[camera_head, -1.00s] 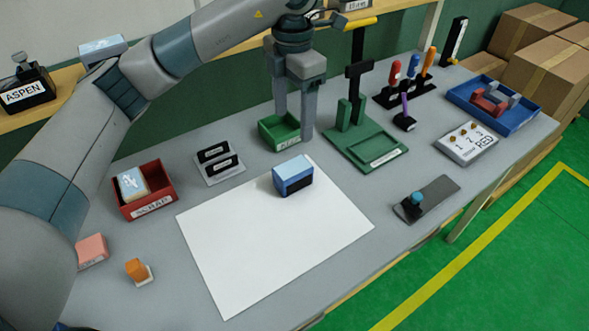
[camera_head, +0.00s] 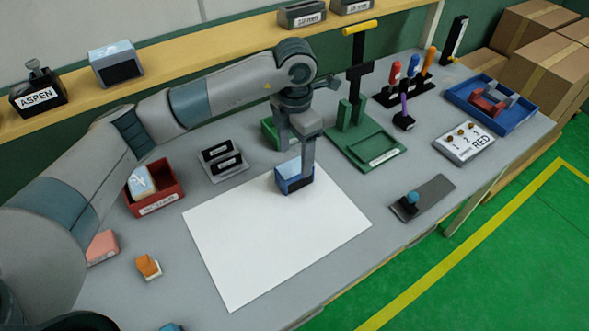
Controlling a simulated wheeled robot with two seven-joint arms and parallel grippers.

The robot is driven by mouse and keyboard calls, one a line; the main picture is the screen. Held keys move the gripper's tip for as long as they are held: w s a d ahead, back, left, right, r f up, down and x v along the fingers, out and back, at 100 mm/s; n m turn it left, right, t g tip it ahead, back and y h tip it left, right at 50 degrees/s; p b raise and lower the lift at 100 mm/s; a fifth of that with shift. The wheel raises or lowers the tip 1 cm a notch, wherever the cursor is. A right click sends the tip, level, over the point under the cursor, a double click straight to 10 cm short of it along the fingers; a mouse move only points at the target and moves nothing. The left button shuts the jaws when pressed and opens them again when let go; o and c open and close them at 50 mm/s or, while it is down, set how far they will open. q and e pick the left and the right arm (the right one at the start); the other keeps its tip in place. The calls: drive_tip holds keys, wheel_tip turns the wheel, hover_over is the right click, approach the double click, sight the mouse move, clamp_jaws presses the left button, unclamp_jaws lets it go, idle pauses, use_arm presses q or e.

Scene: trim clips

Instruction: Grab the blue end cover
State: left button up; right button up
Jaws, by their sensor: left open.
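A small block with a blue top and dark front, which looks like the blue end cover (camera_head: 294,187), sits on the white sheet (camera_head: 270,240) near its far edge. My left gripper (camera_head: 300,168) points down over it, with its fingers at the block's height. One finger hides part of the block's top and right side. The jaws are open; whether they touch the block cannot be told. My right gripper is not in view.
A green bin (camera_head: 270,133) stands just behind the gripper, with a green stand (camera_head: 370,150) to the right. A red bin (camera_head: 158,203) and two dark labelled pieces (camera_head: 221,160) lie left. The sheet's near part is clear.

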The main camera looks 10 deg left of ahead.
sight(295, 167)
use_arm(q)
drive_tip(key=shift+f, duration=0.75)
drive_tip(key=shift+w+f+p, duration=0.1)
drive_tip(key=shift+f+p, duration=0.45)
drive_tip(key=shift+p, duration=0.25)
drive_tip(key=f+p, duration=0.1)
drive_tip(key=f, duration=0.2)
drive_tip(key=shift+w+a+p, duration=0.1)
drive_tip(key=shift+w+p, duration=0.1)
drive_tip(key=shift+p, duration=0.2)
drive_tip(key=shift+f, duration=0.55)
drive_tip(key=c, duration=1.2)
